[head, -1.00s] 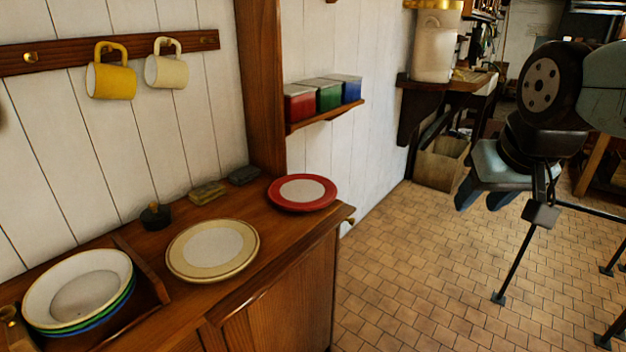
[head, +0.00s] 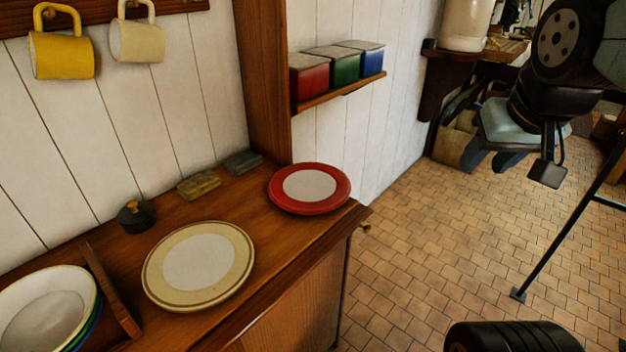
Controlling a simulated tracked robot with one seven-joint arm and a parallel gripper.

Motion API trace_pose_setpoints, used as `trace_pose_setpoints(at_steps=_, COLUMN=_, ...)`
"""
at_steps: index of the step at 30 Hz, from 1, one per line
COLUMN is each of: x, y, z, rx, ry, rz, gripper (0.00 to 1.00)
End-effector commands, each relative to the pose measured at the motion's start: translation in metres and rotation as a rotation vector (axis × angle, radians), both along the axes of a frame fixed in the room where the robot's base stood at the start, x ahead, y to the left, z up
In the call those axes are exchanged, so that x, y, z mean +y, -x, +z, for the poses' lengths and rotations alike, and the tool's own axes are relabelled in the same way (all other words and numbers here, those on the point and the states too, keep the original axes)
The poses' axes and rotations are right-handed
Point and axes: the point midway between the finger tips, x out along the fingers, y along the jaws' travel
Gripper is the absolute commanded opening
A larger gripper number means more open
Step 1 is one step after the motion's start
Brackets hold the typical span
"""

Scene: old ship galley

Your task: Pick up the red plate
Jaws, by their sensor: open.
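The red plate (head: 334,199) has a wide red rim and a pale centre. It lies flat at the right end of the wooden counter (head: 213,321), near the corner, with nothing on it. My gripper (head: 490,166) hangs over the tiled floor to the right of the plate, with its two blue-grey fingers apart and empty. It is clear of the counter and touches nothing.
A cream plate (head: 235,290) lies left of the red one. Bowls (head: 40,310) sit behind a wooden divider at far left. A wooden post (head: 262,80) and a shelf with tins (head: 316,76) stand behind. Mugs (head: 62,55) hang above. Open floor (head: 420,250) lies right.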

Motion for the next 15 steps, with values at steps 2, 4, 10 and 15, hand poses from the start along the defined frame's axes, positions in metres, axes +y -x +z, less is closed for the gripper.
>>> trace_pose_setpoints(at_steps=2, x=0.001, y=-0.002, z=-0.001, rx=0.012, ry=-0.005, rz=0.004, gripper=0.44)
trace_pose_setpoints(at_steps=4, x=0.004, y=-0.005, z=-0.006, rx=0.036, ry=-0.015, rz=0.013, gripper=0.44)
trace_pose_setpoints(at_steps=10, x=0.026, y=-0.024, z=-0.031, rx=0.175, ry=-0.091, rz=0.074, gripper=0.44)
trace_pose_setpoints(at_steps=15, x=0.043, y=-0.044, z=-0.056, rx=0.301, ry=-0.2, rz=0.139, gripper=0.44)
